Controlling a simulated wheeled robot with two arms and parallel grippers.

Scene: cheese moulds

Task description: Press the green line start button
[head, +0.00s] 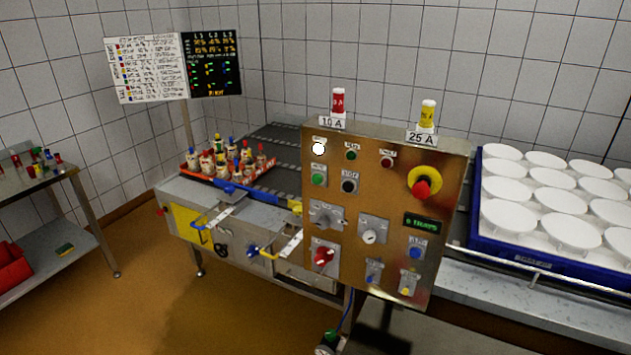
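The steel control panel (440,225) stands upright in the middle of the head view, its face turned slightly left. The green start button (318,180) is at the panel's upper left, below a lit white lamp (319,149). A black button (349,186) sits right beside it. A dark green lamp (351,155) and a dark red lamp (387,162) are in the row above. Nothing covers the green button. Neither of my grippers is in view.
A red emergency stop (421,188) on a yellow ring is at the panel's upper right. Switches and a green-lit display (422,224) are below. A blue crate (530,259) of white moulds stands right. A side table (45,182) stands left. Floor in front is clear.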

